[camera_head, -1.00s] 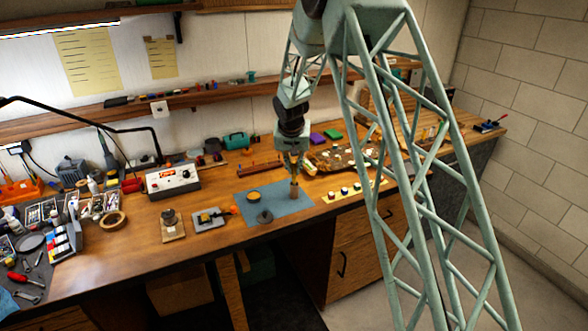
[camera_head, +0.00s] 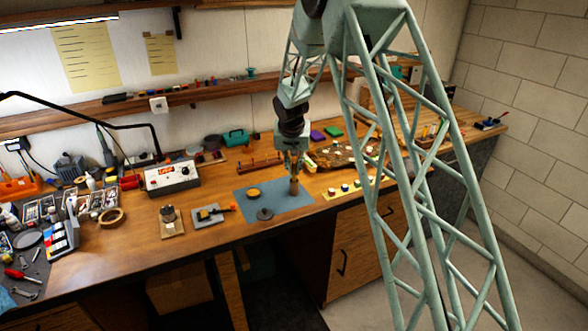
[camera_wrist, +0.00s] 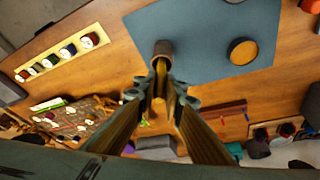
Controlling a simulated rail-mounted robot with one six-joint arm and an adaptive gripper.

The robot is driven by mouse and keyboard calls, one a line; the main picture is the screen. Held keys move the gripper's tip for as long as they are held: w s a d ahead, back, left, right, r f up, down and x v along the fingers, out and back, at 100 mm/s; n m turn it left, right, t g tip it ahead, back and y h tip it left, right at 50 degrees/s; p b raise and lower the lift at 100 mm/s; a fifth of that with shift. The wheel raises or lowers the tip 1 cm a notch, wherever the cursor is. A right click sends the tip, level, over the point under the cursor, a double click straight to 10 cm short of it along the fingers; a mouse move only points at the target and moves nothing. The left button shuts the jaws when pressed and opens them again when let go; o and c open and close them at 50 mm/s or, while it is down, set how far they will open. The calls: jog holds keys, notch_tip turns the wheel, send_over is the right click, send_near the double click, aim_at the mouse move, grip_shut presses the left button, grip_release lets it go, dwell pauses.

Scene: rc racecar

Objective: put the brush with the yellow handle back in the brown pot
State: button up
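The brown pot (camera_head: 294,188) stands upright on the blue mat, directly under my gripper (camera_head: 296,168). In the wrist view the pot (camera_wrist: 162,48) is just beyond the fingertips. The yellow handle of the brush (camera_wrist: 165,88) lies between the two fingers of my gripper (camera_wrist: 162,80), which look closed on it. The brush points toward the pot. The fingers hide its lower end, so I cannot tell whether it is inside the rim or just above it.
A strip of small paint pots (camera_head: 346,188) lies to the right. A cluttered board (camera_head: 345,155) and a reddish-brown rack (camera_head: 259,163) stand behind.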

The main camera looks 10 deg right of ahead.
jog(key=shift+f+b, duration=0.35)
jog(key=shift+f, duration=0.05)
dwell(0.4)
jog(key=o, duration=1.1)
jog(key=shift+r, duration=0.2)
jog(key=shift+w+p+v, duration=0.15)
jog(key=shift+p+v, duration=0.25)
jog(key=shift+v, duration=1.65)
jog(key=shift+w+p+v, duration=0.15)
jog(key=shift+p+v, duration=0.25)
jog(key=shift+v, duration=1.6)
jog(key=shift+r, duration=0.3)
